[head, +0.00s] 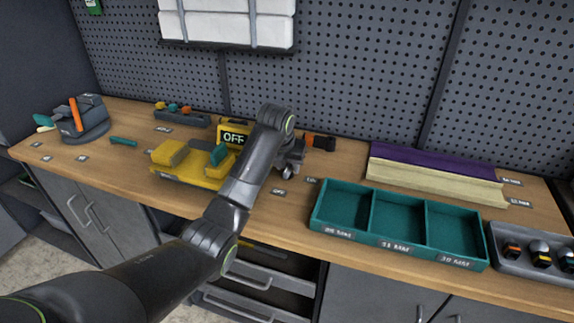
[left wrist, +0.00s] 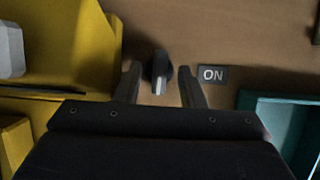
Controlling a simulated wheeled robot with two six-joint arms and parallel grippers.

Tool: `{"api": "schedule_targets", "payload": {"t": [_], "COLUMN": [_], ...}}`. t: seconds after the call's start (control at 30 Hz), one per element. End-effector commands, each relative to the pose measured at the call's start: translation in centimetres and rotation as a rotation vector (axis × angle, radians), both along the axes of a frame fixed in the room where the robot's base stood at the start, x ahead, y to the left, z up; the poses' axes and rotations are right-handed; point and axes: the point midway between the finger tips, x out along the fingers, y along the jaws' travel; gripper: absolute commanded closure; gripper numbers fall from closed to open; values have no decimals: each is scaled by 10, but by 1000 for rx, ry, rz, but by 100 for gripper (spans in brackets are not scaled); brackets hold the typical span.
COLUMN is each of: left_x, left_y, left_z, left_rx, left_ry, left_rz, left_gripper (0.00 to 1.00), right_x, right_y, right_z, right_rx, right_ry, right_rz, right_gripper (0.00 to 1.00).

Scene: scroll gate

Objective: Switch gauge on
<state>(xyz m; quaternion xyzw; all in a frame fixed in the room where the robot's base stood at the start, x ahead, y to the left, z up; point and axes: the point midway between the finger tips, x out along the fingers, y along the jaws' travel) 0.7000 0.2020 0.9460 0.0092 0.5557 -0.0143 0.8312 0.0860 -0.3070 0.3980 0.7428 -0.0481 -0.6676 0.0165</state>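The yellow gauge (head: 235,132) stands at the back of the bench, and its display reads OFF. My left gripper (head: 289,170) is low over the bench in front of the gauge, at the right end of a yellow fixture (head: 205,172). In the left wrist view, a dark knob (left wrist: 158,72) with a pale pointer mark sits between the two fingers of the left gripper (left wrist: 160,76). The fingers are open, with a small gap on each side of the knob. An ON label (left wrist: 213,74) lies right of the knob. The knob is hidden in the head view. My right gripper is not in view.
A teal three-compartment tray (head: 345,187) is close on the right of the gripper. Purple and cream strips (head: 435,180) lie behind it. A dark tray (head: 520,258) with several knobs is at far right. A grey device (head: 84,118) stands at far left.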

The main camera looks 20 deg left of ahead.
Motion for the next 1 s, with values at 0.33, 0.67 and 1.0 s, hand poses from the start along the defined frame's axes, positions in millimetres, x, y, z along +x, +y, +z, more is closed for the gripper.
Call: {"api": "schedule_targets", "payload": {"t": [0.33,0.67,1.0], "left_x": [2,2,1], "left_y": [0,0,0], "left_z": [-5,-5,-3], "left_rx": [0,0,1], "left_ry": [-1,0,2], "left_rz": [-1,-1,38], "left_gripper": [64,100,100], "right_x": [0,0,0], "right_y": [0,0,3], "right_z": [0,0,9], "right_rx": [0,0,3], "right_ry": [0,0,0], "right_rz": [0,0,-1], "right_gripper": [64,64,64]}}
